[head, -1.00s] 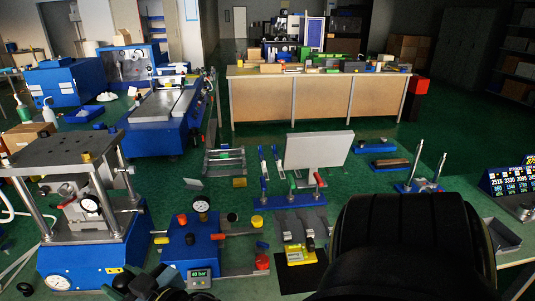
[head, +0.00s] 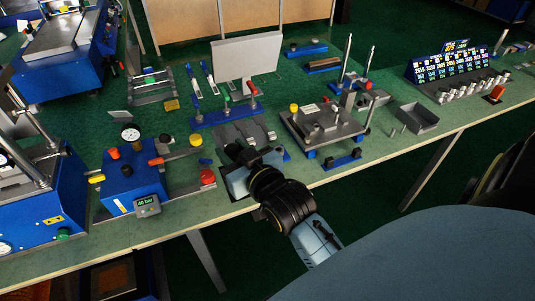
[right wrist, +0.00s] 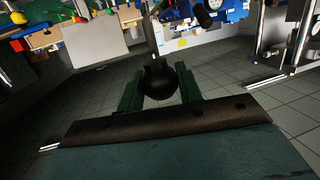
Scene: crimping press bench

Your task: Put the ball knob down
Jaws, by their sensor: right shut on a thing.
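My right gripper (head: 240,157) is over the front part of the bench, between the blue gauge unit and the grey plate fixture. Its arm comes in from the lower right. In the right wrist view, my right gripper (right wrist: 158,88) has its two fingers closed on the sides of a dark round ball knob (right wrist: 158,82). A dark stub stands up from the ball toward the far side. In the head view the knob is hard to tell from the dark gripper parts. I cannot tell whether it touches the bench. My left gripper is not in view.
The blue gauge unit (head: 133,180) with a red knob (head: 208,176) stands left of the gripper. The plate fixture (head: 322,126) with upright posts is to the right, with a grey bin (head: 418,118) beyond. A white panel (head: 245,60) stands behind.

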